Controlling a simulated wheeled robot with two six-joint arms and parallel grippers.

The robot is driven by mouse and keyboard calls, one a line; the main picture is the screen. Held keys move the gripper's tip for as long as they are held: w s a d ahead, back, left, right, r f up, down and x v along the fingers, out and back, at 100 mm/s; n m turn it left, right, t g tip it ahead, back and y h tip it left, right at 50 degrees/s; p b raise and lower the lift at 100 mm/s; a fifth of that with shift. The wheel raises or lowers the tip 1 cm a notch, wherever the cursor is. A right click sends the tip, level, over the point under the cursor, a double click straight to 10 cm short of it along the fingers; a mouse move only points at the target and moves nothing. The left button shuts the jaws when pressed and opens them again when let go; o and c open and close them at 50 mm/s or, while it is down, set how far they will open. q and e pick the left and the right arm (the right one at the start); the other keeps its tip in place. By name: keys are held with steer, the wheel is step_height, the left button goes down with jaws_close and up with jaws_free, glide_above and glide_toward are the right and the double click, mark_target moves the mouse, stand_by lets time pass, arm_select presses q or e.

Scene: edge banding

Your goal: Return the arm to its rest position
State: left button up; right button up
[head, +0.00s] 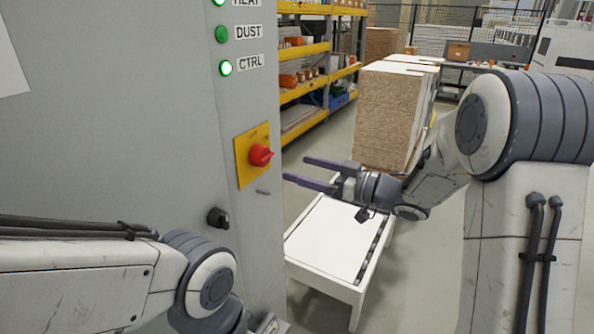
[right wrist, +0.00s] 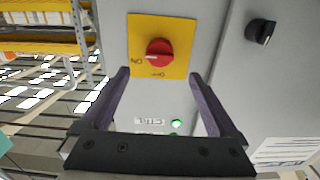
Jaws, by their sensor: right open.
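My right gripper (head: 296,170) is open and empty. Its two dark purple fingers point left toward the grey cabinet, apart from the red rotary switch (head: 260,155) on its yellow plate (head: 245,172). In the right wrist view the open fingers (right wrist: 159,75) frame the lower part of the yellow plate (right wrist: 181,30), with the red switch (right wrist: 160,52) beyond the fingertips and nothing between them. The switch's white mark points left in that view. My left arm comes in at the lower left; its gripper is not in view.
The grey cabinet (head: 100,120) fills the left side, with a black knob (head: 217,218) below the switch. The CTRL lamp (head: 225,67) glows green. A white-topped table (head: 325,240) stands below my right gripper. Stacked boards (head: 388,115) and yellow shelving (head: 304,88) stand behind.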

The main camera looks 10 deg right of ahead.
steer(key=s+a+f+m+g+h+b, duration=0.15)
steer(key=s+a+f+m+h, duration=0.25)
steer(key=s+f+h, duration=0.45)
steer(key=s+f+g+h+b, duration=0.1)
steer(key=s+f+g, duration=0.3)
steer(key=s, duration=0.8)
steer(key=s+f+g+h+b, duration=0.1)
steer(key=s+f+g+h, duration=0.3)
steer(key=s, duration=0.9)
steer(key=shift+n+g, duration=0.3)
steer(key=shift+g, duration=0.25)
